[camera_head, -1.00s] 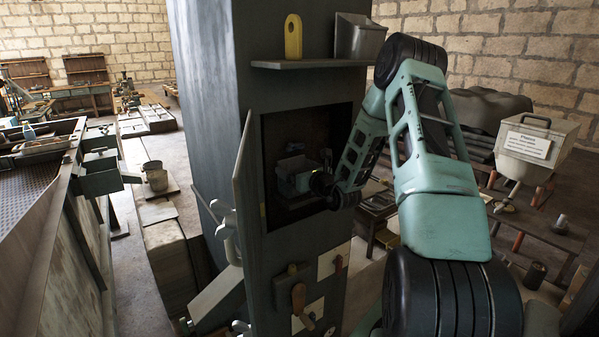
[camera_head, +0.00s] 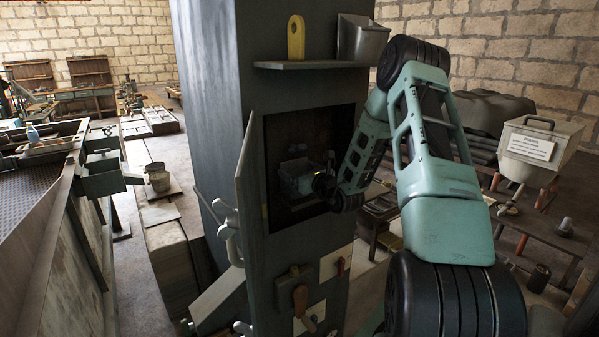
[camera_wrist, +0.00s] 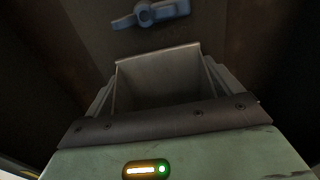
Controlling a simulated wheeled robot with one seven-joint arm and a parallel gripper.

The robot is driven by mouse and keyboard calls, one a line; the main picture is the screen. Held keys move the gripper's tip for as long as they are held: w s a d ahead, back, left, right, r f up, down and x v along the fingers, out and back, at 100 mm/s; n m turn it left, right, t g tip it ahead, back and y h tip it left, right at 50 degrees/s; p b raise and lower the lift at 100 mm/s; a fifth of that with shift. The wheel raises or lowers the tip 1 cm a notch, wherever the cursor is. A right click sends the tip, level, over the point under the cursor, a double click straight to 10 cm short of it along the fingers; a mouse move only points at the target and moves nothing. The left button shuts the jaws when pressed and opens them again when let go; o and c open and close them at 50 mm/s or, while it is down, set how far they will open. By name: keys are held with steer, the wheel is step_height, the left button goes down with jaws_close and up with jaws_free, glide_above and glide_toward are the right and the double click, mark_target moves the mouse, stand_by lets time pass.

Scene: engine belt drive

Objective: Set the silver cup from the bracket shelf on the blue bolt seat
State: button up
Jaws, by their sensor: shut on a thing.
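My gripper (camera_wrist: 157,115) reaches into the open cabinet recess in the dark column. In the wrist view its jaws are shut on a grey, open-topped metal cup (camera_wrist: 157,62), whose back wall and dark inside show. In the head view the gripper (camera_head: 296,172) is dim and small, and the cup is hard to make out. A blue bolt-like piece (camera_wrist: 150,13) sits on the dark surface beyond the cup, apart from it in the picture. What lies under the cup is hidden. The bracket shelf (camera_head: 315,65) is above the recess.
A yellow tag (camera_head: 296,38) and a grey metal bin (camera_head: 360,40) stand on the shelf. The open cabinet door (camera_head: 248,180) stands left of the recess. Handles and plates (camera_head: 299,300) are below. A labelled box (camera_head: 535,148) is to the right.

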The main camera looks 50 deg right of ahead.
steer(key=shift+f+b, duration=0.4)
steer(key=shift+b, duration=0.1)
stand_by(0.4)
steer(key=o, duration=0.8)
steer(key=p+v, duration=0.3)
steer(key=v, duration=1.4)
steer(key=shift+s+p, duration=0.25)
steer(key=shift+p, duration=0.1)
